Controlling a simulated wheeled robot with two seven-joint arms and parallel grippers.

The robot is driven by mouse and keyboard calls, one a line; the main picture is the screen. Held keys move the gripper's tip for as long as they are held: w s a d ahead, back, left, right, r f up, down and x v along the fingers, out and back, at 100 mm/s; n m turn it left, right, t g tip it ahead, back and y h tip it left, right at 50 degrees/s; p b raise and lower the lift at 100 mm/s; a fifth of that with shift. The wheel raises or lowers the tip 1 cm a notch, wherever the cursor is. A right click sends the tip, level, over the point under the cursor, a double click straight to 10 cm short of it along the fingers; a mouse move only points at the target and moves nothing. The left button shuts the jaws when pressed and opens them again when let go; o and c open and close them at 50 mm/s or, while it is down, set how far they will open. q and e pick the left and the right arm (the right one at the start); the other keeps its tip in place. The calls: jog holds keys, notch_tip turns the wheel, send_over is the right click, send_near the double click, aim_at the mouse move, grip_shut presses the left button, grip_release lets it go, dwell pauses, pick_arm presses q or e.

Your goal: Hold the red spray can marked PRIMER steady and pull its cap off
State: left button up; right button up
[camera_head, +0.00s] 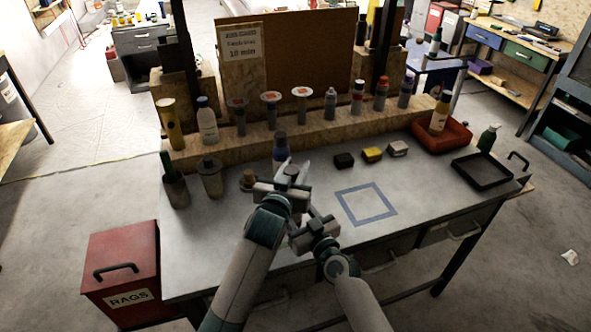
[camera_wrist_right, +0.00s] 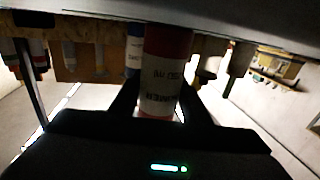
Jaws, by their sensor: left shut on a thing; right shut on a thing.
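The red spray can (camera_wrist_right: 169,44) with a white label stands between the fingers of my right gripper (camera_wrist_right: 158,110) in the right wrist view. That view shows it upside down, and its lettering reads as PRIMER. My right gripper (camera_head: 308,212) is shut on the can's body. In the head view my grippers and arms largely hide the can. My left gripper (camera_head: 292,172) is shut close to the right one, over the bench, at what seems to be the can's cap. The cap is not clear in either view, so I cannot tell whether it sits on the can.
A blue-topped can (camera_head: 281,147) stands just beyond my left gripper. Several bottles and cans line the wooden shelf (camera_head: 330,124). A blue taped square (camera_head: 366,204) lies empty on the bench. A black tray (camera_head: 482,172) and a red bin (camera_head: 443,137) are at right.

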dwell(0.3)
pick_arm(q)
notch_tip(320, 180, up, 4)
jog(key=shift+r, duration=0.1)
dwell(0.4)
pick_arm(e)
jog(key=o, duration=1.6)
jog(key=shift+s, duration=0.1)
pick_arm(q)
jog(key=shift+f+b, duration=0.85)
jog(key=shift+f, duration=0.05)
pick_arm(e)
jog(key=v, duration=1)
jog(key=shift+s+d, duration=0.1)
jog(key=shift+d, duration=0.05)
pick_arm(q)
jog(key=shift+f, duration=0.1)
pick_arm(e)
jog(key=shift+v, duration=0.75)
